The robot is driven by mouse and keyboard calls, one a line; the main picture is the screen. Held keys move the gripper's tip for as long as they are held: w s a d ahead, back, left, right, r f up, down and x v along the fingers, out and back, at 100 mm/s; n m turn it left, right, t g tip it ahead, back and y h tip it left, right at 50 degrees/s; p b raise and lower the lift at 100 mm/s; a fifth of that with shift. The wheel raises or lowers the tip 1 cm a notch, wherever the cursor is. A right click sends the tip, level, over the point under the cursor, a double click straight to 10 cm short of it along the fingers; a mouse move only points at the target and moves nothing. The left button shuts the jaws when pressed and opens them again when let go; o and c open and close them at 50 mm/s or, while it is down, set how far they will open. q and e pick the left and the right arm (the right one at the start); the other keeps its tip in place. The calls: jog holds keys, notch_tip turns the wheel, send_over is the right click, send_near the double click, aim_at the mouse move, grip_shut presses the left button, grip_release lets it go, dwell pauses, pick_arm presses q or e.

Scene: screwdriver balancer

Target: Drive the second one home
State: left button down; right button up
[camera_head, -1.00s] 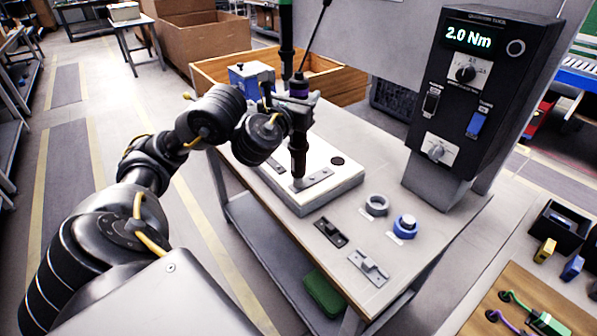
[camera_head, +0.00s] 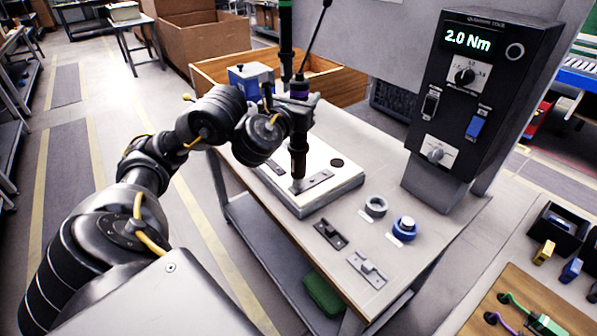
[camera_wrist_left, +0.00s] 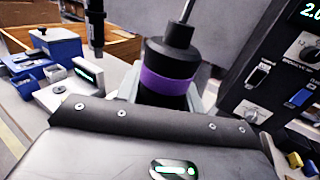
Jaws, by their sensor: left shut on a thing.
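A dark screwdriver with a purple band (camera_head: 298,143) stands roughly upright, hung from above on a thin rod. My left gripper (camera_head: 301,101) is shut around its upper body. The purple band also shows large in the left wrist view (camera_wrist_left: 168,88). Its lower end is at a small grey plate (camera_head: 317,181) on a white fixture block (camera_head: 335,198). The screw under the tip is hidden, so I cannot tell how deep it sits. My right gripper is not in view.
A black control box (camera_head: 477,95) reads 2.0 Nm and stands right of the fixture. A blue box (camera_head: 251,78) is behind the fixture.

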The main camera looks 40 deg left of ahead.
aim_at(303, 77)
pick_arm(q)
jog(key=shift+s+r+p, duration=0.1)
jog(key=shift+r+p, duration=1.95)
jog(key=shift+r, duration=0.55)
jog(key=shift+d+f, duration=0.1)
jog(key=shift+f, duration=0.05)
